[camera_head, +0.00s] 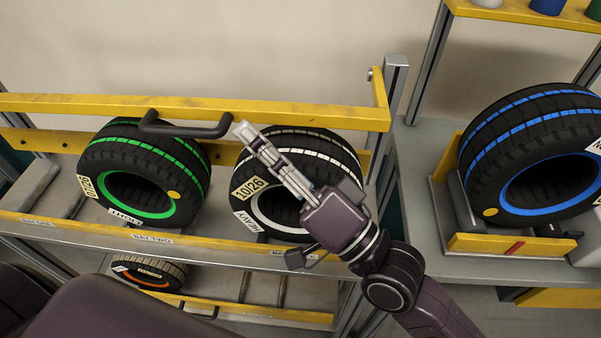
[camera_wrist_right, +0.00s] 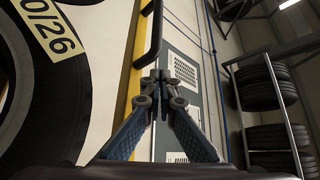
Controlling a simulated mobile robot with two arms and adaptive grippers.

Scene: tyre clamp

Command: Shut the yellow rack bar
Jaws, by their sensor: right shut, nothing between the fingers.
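The yellow rack bar (camera_head: 290,110) runs across the rack at the height of the tyre tops. Its short side arm (camera_head: 379,92) reaches back to the right post. A black handle (camera_head: 185,129) sits on the bar, above and between the two upper tyres. My right gripper (camera_head: 243,130) is shut and empty, with its tips just right of the handle's right end; I cannot tell if they touch. In the right wrist view the shut fingertips (camera_wrist_right: 163,76) are near the yellow bar (camera_wrist_right: 136,60) and below the black handle (camera_wrist_right: 152,35). My left gripper is not in view.
A green-striped tyre (camera_head: 140,170) and a white-striped tyre (camera_head: 325,150) stand on the upper shelf; my right arm partly covers the second. A blue-striped tyre (camera_head: 530,150) stands on the right bench (camera_head: 408,235). A grey post (camera_head: 393,100) rises at the rack's right end.

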